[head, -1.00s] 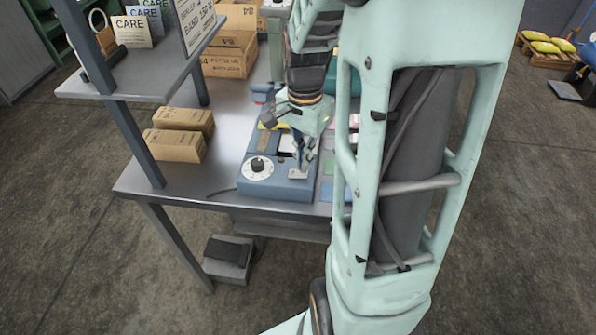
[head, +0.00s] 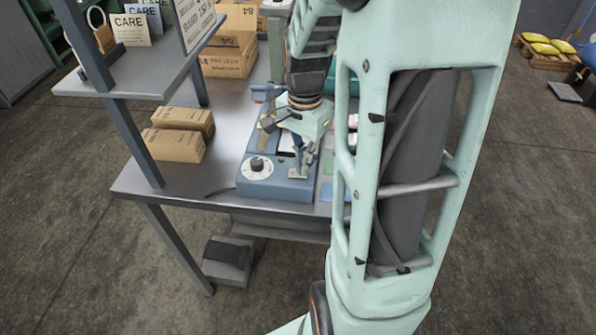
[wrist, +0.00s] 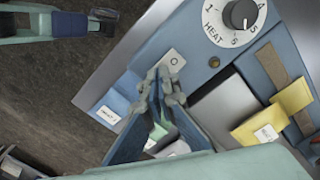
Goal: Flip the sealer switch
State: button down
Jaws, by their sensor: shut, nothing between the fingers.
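The blue sealer (head: 275,187) sits on the bench near its front edge, with a round HEAT dial (head: 257,164) on its front left. In the wrist view the dial (wrist: 240,14) is at the top right. A pale switch plate marked O (wrist: 172,60) is on the sealer's blue top (wrist: 190,32). My gripper (wrist: 160,82) is shut and empty, its tips at the near end of this plate. The tips cover the rest of the plate, so the switch lever and its position are hidden. In the head view my gripper (head: 299,168) is over the sealer's front right.
Two small cardboard boxes (head: 172,145) lie left of the sealer. A shelf (head: 150,75) overhangs the bench's left side. Larger cartons (head: 230,62) stand behind. A foot pedal (head: 229,252) is on the floor.

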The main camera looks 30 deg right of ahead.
jog(key=shift+f, duration=0.2)
jog(key=shift+r+p, duration=2.7)
jog(key=shift+r, duration=0.9)
jog(key=shift+w, duration=0.1)
